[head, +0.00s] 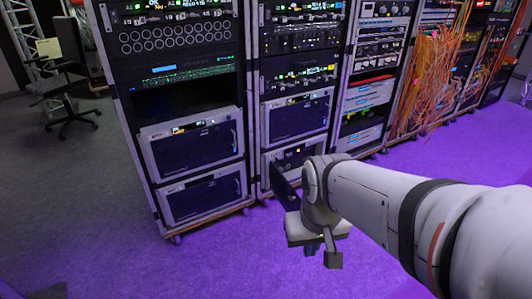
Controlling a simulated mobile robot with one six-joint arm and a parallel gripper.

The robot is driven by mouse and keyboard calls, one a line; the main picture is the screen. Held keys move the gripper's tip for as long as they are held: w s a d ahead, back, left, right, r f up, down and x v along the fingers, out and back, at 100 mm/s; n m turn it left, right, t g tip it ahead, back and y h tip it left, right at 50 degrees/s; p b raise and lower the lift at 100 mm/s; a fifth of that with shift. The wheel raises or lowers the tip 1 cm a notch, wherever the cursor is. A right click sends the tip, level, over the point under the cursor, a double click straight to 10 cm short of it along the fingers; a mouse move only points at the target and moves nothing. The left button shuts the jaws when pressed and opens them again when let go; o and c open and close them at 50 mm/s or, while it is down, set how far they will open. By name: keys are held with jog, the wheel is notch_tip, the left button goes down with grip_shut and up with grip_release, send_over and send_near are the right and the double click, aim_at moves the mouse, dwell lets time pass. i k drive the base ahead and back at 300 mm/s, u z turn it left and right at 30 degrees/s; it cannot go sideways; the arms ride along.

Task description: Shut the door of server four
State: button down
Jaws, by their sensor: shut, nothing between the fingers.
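The lower server unit (297,152) in the second rack from the left has its front exposed, with small lights showing. A dark door panel (284,186) stands swung out from its left side, so this door looks open. I cannot read the label that would mark it as server four. My gripper (331,259) hangs in front of that rack, to the right of and below the door panel. It is shut and empty, pointing down over the floor. My wrist hides part of the unit's lower right and may overlap the door's edge; I cannot tell whether they touch.
Above it is a server with a closed door (299,118). The left rack holds two more closed servers, an upper one (192,148) and a lower one (203,197). Racks with orange cables (430,75) stand right. An office chair (66,85) is far left. The purple-lit floor (215,265) in front is clear.

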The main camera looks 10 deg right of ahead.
aim_at(279, 185)
jog(key=z, duration=0.05)
jog(key=i, duration=1)
jog(key=u, duration=0.05)
